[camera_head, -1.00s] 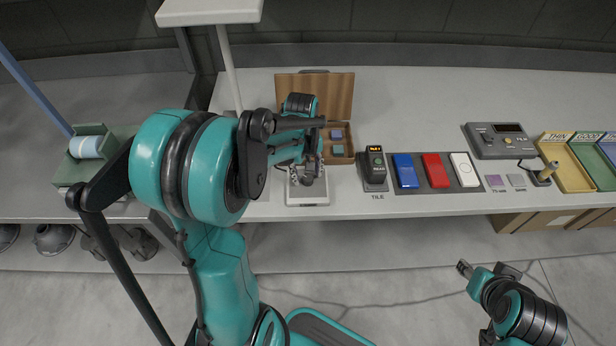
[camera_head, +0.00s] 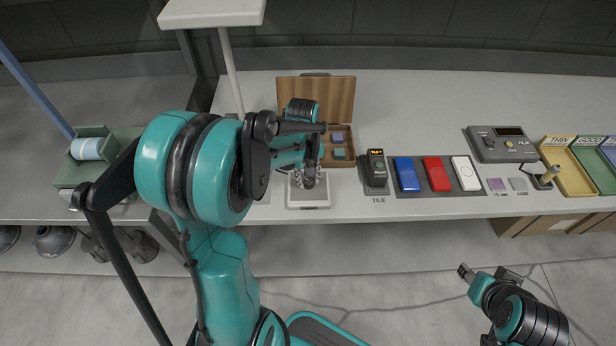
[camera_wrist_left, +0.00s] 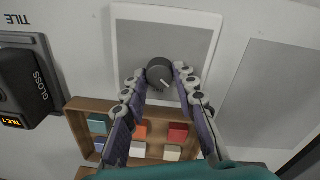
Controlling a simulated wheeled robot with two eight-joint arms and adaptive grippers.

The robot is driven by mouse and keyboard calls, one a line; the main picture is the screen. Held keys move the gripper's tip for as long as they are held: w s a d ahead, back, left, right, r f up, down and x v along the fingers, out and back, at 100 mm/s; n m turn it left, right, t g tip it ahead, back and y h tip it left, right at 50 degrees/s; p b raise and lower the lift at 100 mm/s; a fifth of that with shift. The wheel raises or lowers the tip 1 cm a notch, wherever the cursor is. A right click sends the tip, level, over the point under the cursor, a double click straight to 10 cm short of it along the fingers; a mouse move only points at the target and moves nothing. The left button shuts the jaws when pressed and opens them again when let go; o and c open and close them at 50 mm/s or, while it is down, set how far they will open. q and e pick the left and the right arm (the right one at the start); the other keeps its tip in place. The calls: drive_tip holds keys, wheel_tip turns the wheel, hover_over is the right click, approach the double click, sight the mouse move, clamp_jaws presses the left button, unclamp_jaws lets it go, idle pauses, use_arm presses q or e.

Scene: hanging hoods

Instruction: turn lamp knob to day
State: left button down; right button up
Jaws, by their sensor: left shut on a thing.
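The lamp knob (camera_wrist_left: 159,72), dark and round with a pale pointer line toward the lower right, shows in the left wrist view. It sits on a pale plate with a grey face (camera_wrist_left: 190,44). The plate's front part (camera_head: 308,201) shows in the head view at the table's front edge. My left gripper (camera_wrist_left: 160,74) has its two fingertips shut on the knob's sides. In the head view this gripper (camera_head: 307,178) hides most of the knob.
An open wooden box (camera_head: 343,161) with coloured tiles stands just behind the plate. To the right are a dark TILE device (camera_head: 375,172), blue, red and white blocks on a mat, and a grey console (camera_head: 502,144). A lamp post (camera_head: 231,75) rises at the back left.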

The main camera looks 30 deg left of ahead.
sight(306, 179)
use_arm(q)
drive_tip(key=m, duration=0.5)
drive_tip(key=shift+m, duration=2.6)
drive_tip(key=c, duration=1.2)
unclamp_jaws()
drive_tip(key=shift+w, duration=0.1)
drive_tip(key=r, duration=1.2)
drive_tip(key=shift+a, duration=0.3)
